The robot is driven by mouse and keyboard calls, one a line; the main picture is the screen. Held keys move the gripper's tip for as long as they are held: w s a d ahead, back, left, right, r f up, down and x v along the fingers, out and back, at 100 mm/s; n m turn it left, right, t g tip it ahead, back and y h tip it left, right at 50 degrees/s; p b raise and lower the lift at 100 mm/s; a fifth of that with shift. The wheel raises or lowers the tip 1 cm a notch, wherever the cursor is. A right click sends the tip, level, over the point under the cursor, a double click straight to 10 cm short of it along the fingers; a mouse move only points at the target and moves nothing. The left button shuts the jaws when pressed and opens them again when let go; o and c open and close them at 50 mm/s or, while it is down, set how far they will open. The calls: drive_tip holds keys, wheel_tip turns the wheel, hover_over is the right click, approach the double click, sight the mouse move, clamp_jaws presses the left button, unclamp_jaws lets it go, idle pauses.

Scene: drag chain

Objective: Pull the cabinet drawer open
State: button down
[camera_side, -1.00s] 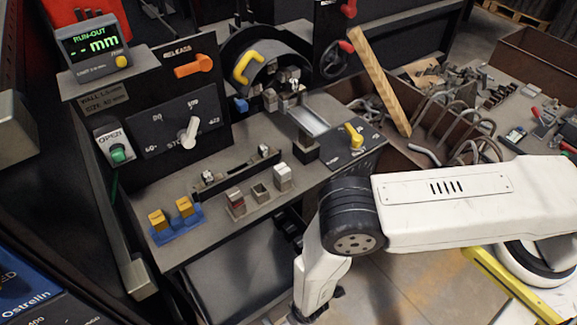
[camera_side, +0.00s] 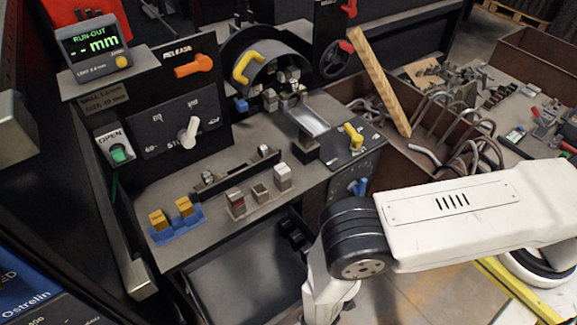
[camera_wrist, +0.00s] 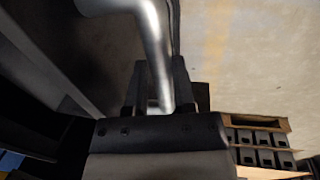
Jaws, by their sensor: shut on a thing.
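In the wrist view, a thick, curved silver handle (camera_wrist: 152,35) runs down between the two dark fingers of my gripper (camera_wrist: 158,78). The fingers are shut around the bar. In the side view, my wrist reaches down at the bottom edge, in front of the cabinet, and the fingertips and handle cannot be made out. Under the cabinet's worktop (camera_side: 225,150), a dark, flat surface (camera_side: 245,275) shows beside my arm. I cannot tell for certain whether it is the drawer.
The worktop carries yellow blocks in a blue holder (camera_side: 176,220), small metal blocks and levers. A blue knob (camera_side: 361,187) is on the cabinet's side, close to my arm. A brown bin with a wooden stick (camera_side: 380,80) stands at the right. A wooden pallet (camera_wrist: 257,122) shows in the wrist view.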

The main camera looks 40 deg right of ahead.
drive_tip(key=shift+s, duration=0.3)
drive_tip(key=shift+c, duration=2.2)
unclamp_jaws()
drive_tip(key=shift+r, duration=0.1)
wheel_tip(320, 180, up, 8)
drive_tip(key=s, duration=0.1)
drive_tip(key=shift+s+f, duration=0.2)
drive_tip(key=shift+f, duration=0.05)
